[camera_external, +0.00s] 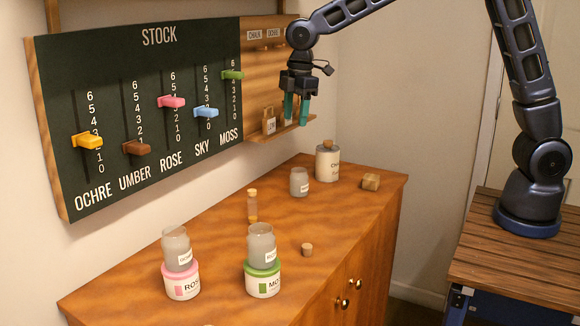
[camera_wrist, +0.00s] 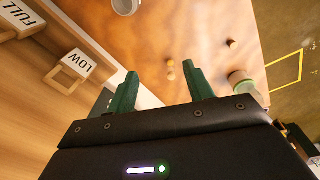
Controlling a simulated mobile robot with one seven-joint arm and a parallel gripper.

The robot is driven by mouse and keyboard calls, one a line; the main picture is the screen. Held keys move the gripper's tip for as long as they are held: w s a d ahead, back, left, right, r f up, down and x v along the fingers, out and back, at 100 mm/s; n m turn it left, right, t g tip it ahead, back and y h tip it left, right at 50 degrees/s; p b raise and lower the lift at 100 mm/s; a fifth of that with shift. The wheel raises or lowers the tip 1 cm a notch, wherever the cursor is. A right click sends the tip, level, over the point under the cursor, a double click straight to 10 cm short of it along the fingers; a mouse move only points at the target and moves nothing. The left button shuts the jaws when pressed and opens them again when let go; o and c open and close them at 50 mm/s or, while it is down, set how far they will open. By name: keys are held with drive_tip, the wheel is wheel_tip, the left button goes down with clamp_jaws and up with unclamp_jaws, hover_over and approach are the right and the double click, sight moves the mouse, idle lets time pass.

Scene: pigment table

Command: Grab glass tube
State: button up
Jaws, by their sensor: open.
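A slim glass tube (camera_external: 252,207) with a cork stopper and amber contents stands upright on the wooden cabinet top (camera_external: 330,225), near its wall side. In the wrist view, a small tan shape (camera_wrist: 171,70) between the fingertips may be this tube seen from above; I cannot be sure. My gripper (camera_external: 296,112) is open and empty, pointing down. It is high above the cabinet, right of the tube and close to the small wall shelf. In the wrist view its green fingers (camera_wrist: 162,76) stand well apart.
Frosted jars stand on the ROSE pot (camera_external: 182,282) and the green-banded pot (camera_external: 262,280). The STOCK board (camera_external: 150,70) borders the wall side.

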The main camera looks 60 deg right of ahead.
sight(254, 190)
drive_tip(key=w+a+f+n, duration=0.1)
drive_tip(key=w+a+f, duration=0.1)
drive_tip(key=a+f, duration=0.2)
drive_tip(key=w+a+f+n, duration=0.1)
drive_tip(key=a+f, duration=0.3)
drive_tip(key=w+a+f+n+g, duration=0.1)
drive_tip(key=w+a+f, duration=0.1)
drive_tip(key=a+f, duration=0.2)
drive_tip(key=shift+w+f+n, duration=0.3)
drive_tip(key=shift+f, duration=0.2)
wheel_tip(254, 190, down, 5)
drive_tip(key=shift+f, duration=0.2)
drive_tip(key=shift+w+a+f, duration=0.1)
drive_tip(key=shift+w+f, duration=0.05)
drive_tip(key=shift+f, duration=1.2)
drive_tip(key=shift+w+a+f, duration=0.1)
drive_tip(key=shift+w+f, duration=0.05)
drive_tip(key=shift+f, duration=1.15)
drive_tip(key=c, duration=1.1)
